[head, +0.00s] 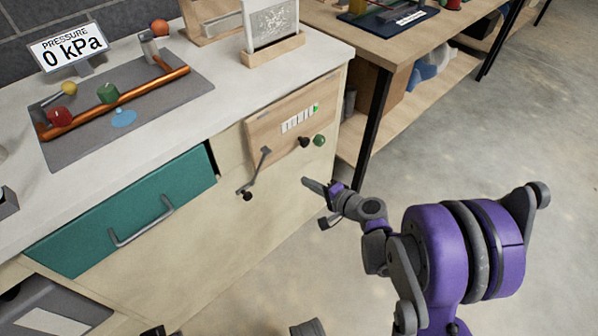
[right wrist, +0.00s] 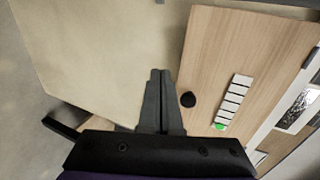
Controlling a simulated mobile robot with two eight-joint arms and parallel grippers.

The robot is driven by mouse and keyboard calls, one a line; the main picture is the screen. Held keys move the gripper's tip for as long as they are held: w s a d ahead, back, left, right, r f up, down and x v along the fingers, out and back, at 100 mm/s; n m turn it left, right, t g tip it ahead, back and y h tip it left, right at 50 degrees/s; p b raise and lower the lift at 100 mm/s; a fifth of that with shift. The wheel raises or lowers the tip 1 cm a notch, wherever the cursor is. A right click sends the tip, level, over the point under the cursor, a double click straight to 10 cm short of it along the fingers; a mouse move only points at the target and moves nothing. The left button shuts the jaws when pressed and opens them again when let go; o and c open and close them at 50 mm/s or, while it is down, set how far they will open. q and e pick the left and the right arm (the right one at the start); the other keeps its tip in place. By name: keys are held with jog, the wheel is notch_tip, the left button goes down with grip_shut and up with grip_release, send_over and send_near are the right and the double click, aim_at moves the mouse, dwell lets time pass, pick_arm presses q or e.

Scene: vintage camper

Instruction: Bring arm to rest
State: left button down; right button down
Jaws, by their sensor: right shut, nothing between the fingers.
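My right arm, purple and grey, reaches in from the lower right of the head view. Its gripper (head: 318,203) is in the air in front of the beige cabinet front, below the wooden panel. In the right wrist view the two grey fingers (right wrist: 159,100) are pressed together with nothing between them. The wooden panel (right wrist: 232,60) lies to the right of the fingers there, with a black knob (right wrist: 188,99) close beside them. My left gripper is not clearly in view; small dark parts show at the bottom edge of the head view.
The counter carries a copper pipe rig (head: 120,97) and a pressure sign (head: 68,48) reading 0 kPa. A teal drawer (head: 125,215) stands slightly out. A lever (head: 254,172) and a green knob (head: 319,140) stick out of the front. The floor (head: 440,150) to the right is clear.

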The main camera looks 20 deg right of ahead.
pick_arm(q)
jog(key=shift+r, duration=0.2)
pick_arm(e)
jog(key=shift+s+d, duration=0.25)
jog(key=shift+s, duration=0.4)
jog(key=shift+s+d, duration=0.25)
jog(key=shift+s, duration=0.45)
jog(key=shift+s+d, duration=0.25)
jog(key=shift+s, duration=0.4)
